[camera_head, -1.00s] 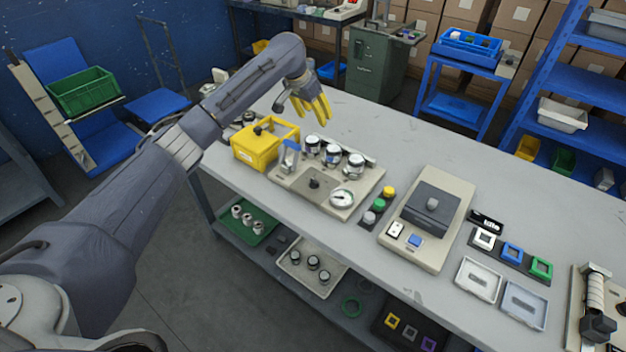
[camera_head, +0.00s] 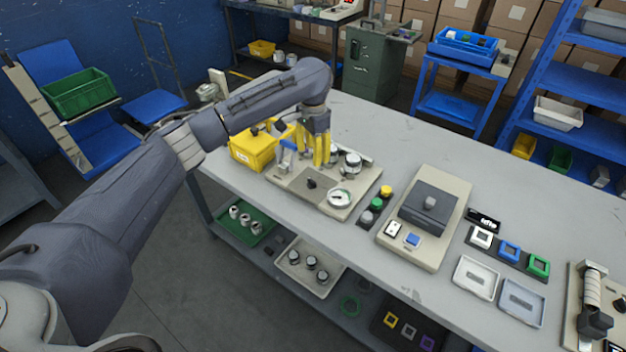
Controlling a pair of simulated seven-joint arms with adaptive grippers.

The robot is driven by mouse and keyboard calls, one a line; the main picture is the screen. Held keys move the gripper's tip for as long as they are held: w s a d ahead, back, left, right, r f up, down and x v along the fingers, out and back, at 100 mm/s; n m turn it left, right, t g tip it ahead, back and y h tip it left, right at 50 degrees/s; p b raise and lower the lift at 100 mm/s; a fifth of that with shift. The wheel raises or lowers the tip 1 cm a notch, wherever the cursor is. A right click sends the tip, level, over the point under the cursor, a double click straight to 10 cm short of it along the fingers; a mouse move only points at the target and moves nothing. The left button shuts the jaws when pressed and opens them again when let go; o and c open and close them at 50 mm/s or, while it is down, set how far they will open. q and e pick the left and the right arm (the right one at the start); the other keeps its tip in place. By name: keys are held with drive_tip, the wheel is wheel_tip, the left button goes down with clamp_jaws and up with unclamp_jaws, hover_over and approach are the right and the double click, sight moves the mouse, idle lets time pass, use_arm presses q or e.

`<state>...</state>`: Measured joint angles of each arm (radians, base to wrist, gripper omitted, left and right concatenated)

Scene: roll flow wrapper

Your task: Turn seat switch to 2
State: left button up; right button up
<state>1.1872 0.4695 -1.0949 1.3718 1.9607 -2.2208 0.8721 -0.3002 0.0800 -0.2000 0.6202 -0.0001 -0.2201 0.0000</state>
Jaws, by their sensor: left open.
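A beige fixture plate (camera_head: 328,205) lies on the bench. It carries a small black rotary knob (camera_head: 311,183), a round white dial gauge (camera_head: 340,197) and a row of dark and silver round parts (camera_head: 352,162). I take the knob for the seat switch; its markings and setting are too small to read. My left gripper (camera_head: 318,164) has yellow fingers, open and pointing down, over the row of round parts just behind the knob. It hides part of that row. Whether the fingers touch anything I cannot tell. My right gripper is out of view.
A yellow bin (camera_head: 253,150) stands left of the fixture. A blue-grey lever (camera_head: 287,156) rises at its left edge. A strip of coloured buttons (camera_head: 376,204) and a beige scale-like device (camera_head: 425,232) stand to the right. The bench behind the fixture is clear.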

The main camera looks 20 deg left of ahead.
sight(312, 183)
use_arm(q)
wheel_tip(312, 183, down, 12)
drive_tip(key=shift+r, duration=0.25)
idle(0.3)
clamp_jaws()
idle(0.4)
drive_tip(key=shift+a+r, duration=0.1)
drive_tip(key=shift+r, duration=0.1)
